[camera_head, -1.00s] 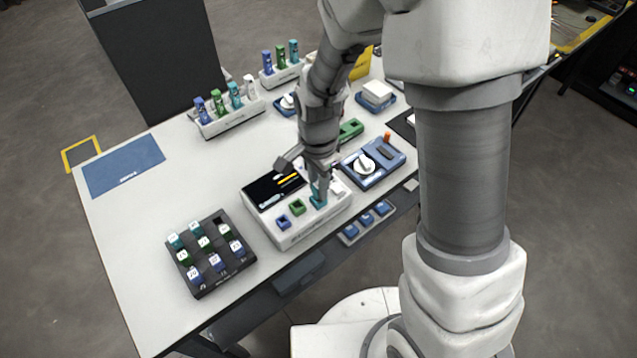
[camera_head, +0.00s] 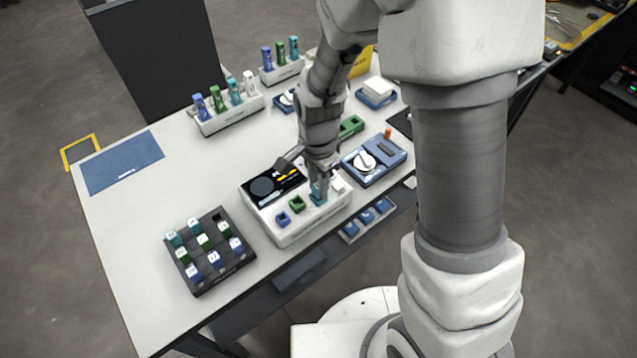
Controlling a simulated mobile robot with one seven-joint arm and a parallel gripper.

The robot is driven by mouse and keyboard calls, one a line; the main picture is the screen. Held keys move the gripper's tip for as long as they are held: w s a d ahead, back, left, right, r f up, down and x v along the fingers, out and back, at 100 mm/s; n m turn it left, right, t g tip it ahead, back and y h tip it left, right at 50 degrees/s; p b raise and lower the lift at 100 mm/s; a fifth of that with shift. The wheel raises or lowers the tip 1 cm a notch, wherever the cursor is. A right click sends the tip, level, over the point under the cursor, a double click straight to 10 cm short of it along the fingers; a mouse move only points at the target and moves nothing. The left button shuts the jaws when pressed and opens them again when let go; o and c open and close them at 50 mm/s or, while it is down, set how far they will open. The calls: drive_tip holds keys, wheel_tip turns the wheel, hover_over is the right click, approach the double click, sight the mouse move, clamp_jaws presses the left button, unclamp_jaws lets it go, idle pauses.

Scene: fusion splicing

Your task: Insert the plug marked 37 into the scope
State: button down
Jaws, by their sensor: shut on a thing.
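The scope (camera_head: 267,220) is a white box near the table's front edge, with a dark screen (camera_head: 275,187) and a row of blue, green and teal sockets. My gripper (camera_head: 319,183) points down over the scope's teal socket at the right of the row. It is shut on a teal plug (camera_head: 318,193), which is at that socket and looks seated in it, though the fingers hide part of it. Any number on this plug is not readable. The dark plug rack (camera_head: 203,288) stands to the left with several blue, green and teal plugs and one empty slot at its far right corner.
White holders (camera_head: 231,122) with coloured upright pieces stand at the back. A blue device (camera_head: 377,172) with a white dial and a green block (camera_head: 350,127) lie right of the scope.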

drive_tip(key=c, duration=0.6)
unclamp_jaws()
drive_tip(key=shift+r+p, duration=2.5)
drive_tip(key=shift+r, duration=0.5)
